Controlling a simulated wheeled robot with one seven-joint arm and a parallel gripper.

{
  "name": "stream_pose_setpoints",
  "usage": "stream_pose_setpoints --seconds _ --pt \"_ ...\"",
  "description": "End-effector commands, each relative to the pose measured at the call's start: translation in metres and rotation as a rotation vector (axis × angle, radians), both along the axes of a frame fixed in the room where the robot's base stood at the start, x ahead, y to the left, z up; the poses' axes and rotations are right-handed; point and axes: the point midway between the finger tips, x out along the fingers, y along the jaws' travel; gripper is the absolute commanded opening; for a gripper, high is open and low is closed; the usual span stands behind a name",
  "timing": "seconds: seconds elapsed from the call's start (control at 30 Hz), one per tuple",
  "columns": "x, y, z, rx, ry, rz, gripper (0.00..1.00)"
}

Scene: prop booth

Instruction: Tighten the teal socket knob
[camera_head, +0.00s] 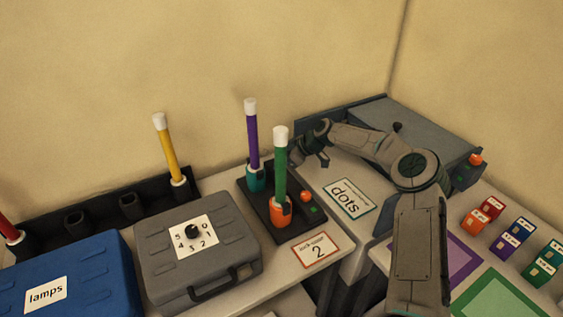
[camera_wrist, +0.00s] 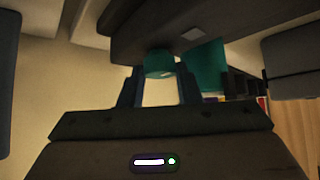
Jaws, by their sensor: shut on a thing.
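The teal socket (camera_head: 256,180) stands at the back of a dark base board and holds an upright purple rod (camera_head: 252,132) with a white tip. In the wrist view the socket's teal body (camera_wrist: 205,66) shows beside its small teal knob (camera_wrist: 158,66). My gripper (camera_wrist: 160,76) is shut on this knob, with one dark finger on each side. In the head view my gripper (camera_head: 308,150) is at the socket's right, partly behind the green rod (camera_head: 280,165). The knob's contact is hidden there.
The green rod stands in an orange socket (camera_head: 282,212), close in front of my gripper. A grey case with a dial (camera_head: 160,255) is left of the base board (camera_head: 258,218). A yellow rod (camera_head: 168,150) stands further left. A grey box (camera_head: 400,125) is behind my arm.

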Motion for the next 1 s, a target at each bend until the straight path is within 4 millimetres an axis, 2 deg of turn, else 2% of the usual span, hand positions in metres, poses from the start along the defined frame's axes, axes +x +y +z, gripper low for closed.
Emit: stream_pose_setpoints --seconds 0.37,1.0 --pt "-0.0019 -0.0003 -0.0044 -0.003 -0.004 -0.138 0.08" --pt "-0.0067 0.0042 -0.0017 -0.002 -0.006 -0.66 0.08"
